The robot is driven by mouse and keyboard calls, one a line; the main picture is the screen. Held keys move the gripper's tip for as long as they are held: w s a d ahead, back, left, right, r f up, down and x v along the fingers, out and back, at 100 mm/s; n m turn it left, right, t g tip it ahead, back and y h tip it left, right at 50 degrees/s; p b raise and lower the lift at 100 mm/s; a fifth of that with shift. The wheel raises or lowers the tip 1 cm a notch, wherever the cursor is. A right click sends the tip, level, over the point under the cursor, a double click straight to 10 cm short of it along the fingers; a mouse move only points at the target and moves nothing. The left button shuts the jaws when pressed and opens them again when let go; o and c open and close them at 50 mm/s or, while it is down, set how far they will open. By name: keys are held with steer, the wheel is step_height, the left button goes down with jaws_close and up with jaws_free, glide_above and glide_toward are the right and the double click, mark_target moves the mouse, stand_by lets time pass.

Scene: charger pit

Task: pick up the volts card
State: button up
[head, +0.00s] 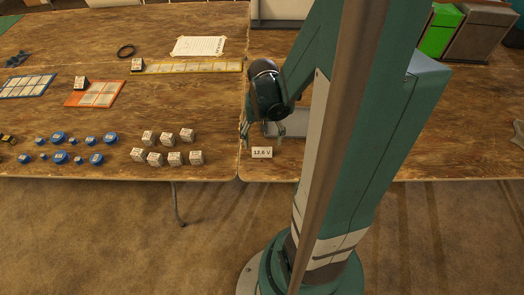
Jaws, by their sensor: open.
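The volts card (262,152) is a small white card reading "12.8 V". It is near the front edge of the right-hand wooden table, close to the seam between the two tables. My gripper (261,135) is just behind and above the card, pointing down, with its fingers apart and nothing seen between them. I cannot tell whether a finger touches the card. A grey tray (297,124) sits behind the card, partly hidden by my arm.
Several white cubes (168,157) and blue round pieces (59,137) are on the left table (110,170). An orange board (75,99), a yellow strip (235,66) and a paper sheet (199,46) are farther back. A green bin (438,30) stands at back right.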

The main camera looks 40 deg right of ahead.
mark_target(262, 150)
steer(key=shift+w+a+f+b, duration=0.1)
steer(key=shift+f+b, duration=1)
steer(key=shift+f, duration=1.5)
steer(key=shift+c, duration=0.6)
steer(key=c, duration=0.6)
